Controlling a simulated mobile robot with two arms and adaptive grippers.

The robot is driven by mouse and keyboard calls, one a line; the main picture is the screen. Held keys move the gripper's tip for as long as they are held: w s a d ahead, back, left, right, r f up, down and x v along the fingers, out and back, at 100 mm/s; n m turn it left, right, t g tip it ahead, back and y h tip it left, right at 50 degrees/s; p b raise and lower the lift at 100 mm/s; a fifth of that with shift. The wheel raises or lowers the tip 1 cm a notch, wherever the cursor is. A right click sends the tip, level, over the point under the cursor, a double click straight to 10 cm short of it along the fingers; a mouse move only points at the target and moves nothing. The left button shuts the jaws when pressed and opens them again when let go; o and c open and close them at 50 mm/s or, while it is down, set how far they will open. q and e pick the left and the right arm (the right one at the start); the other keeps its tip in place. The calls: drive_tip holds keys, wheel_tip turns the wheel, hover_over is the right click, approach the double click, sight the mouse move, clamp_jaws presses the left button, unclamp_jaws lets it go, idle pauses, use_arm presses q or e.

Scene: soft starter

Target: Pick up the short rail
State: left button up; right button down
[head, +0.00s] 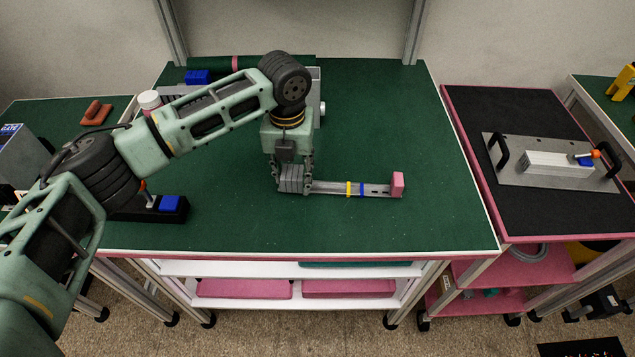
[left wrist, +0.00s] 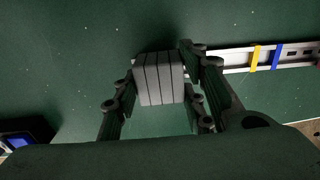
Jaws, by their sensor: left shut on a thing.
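The short rail (head: 335,187) is a flat silver strip with a yellow band, a blue band and a pink block (head: 397,184) at its right end. It lies along the green table, or just over it; I cannot tell which. A grey ribbed block (head: 291,178) is at its left end. My left gripper (head: 293,182) points down there, shut with its fingers on either side of the grey block. In the left wrist view the block (left wrist: 158,80) sits between the fingers, and the rail (left wrist: 235,58) runs off to the right. My right gripper is not in view.
A black holder with a blue block (head: 169,203) stands at the table's front left, partly behind my arm. A white-capped thing (head: 149,100) and a blue block (head: 197,77) are farther back. A metal plate with black handles (head: 525,178) lies on the right-hand bench. The table's right side is clear.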

use_arm(q)
drive_tip(key=shift+r, duration=0.1)
drive_tip(key=shift+r, duration=0.5)
wheel_tip(320, 180, up, 3)
drive_tip(key=shift+f+b, duration=0.2)
drive_tip(key=shift+b, duration=0.25)
drive_tip(key=s+d+r+b, duration=0.1)
drive_tip(key=s+d+r, duration=0.4)
drive_tip(key=d, duration=0.5)
wheel_tip(320, 180, up, 2)
drive_tip(key=shift+d+r, duration=0.15)
drive_tip(key=shift+d, duration=0.15)
drive_tip(key=w+a+p, duration=0.4)
drive_tip(key=w+a, duration=0.1)
drive_tip(key=a, duration=0.5)
drive_tip(key=shift+a, duration=0.35)
drive_tip(key=shift+f, duration=0.2)
